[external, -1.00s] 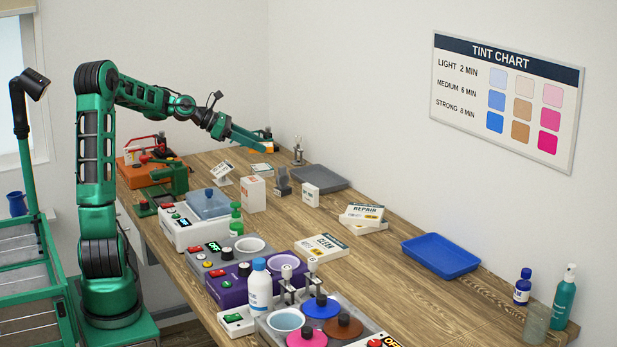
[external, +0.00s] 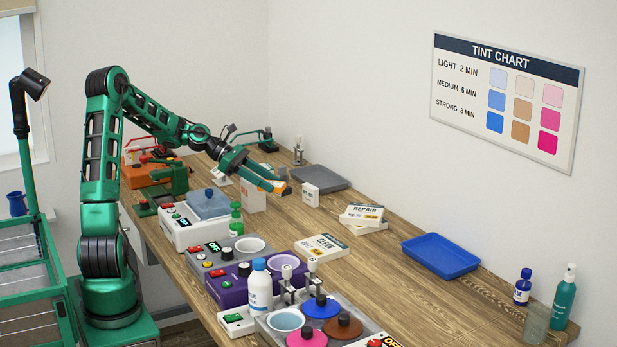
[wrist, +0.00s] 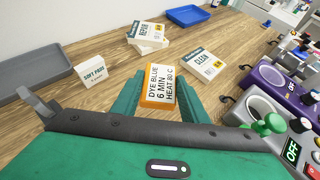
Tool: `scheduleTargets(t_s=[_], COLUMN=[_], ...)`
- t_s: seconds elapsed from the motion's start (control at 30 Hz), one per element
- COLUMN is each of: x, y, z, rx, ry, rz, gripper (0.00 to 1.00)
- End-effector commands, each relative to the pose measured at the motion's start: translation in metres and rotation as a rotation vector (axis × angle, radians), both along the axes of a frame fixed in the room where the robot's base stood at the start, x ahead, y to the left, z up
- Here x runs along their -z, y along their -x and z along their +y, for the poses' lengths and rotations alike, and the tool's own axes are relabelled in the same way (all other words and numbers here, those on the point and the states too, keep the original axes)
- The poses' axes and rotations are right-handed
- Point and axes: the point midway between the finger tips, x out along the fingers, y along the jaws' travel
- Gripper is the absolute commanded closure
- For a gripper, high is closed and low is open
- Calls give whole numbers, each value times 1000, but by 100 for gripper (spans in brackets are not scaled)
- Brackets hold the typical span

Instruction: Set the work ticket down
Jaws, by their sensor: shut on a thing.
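The work ticket (wrist: 158,84) is a small orange card with a white label reading "DYE BLUE 6 MIN HEAT 80 C". My gripper (wrist: 158,98) is shut on it, with one green finger on each side, and the label faces the wrist camera. In the external view my gripper (external: 274,186) is low over the back part of the wooden bench (external: 395,285), left of a small white box. The ticket shows there only as a bit of orange between the fingers. I cannot tell whether it touches the bench.
A SOFT PADS box (wrist: 92,72) and a grey tray (wrist: 35,75) are to the left in the wrist view. REPAIR boxes (wrist: 148,33) and a CLEAN box (wrist: 198,63) lie beyond. Machines (external: 195,230) line the front edge. Bare wood surrounds the blue tray (external: 440,256).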

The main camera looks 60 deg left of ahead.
Motion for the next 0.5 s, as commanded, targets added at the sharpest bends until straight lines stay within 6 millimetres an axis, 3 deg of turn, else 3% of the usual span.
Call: scheduleTargets(t_s=[0.5], x=[57], y=[-42], z=[-81], rx=[4], ry=[2], rz=[1], gripper=[82])
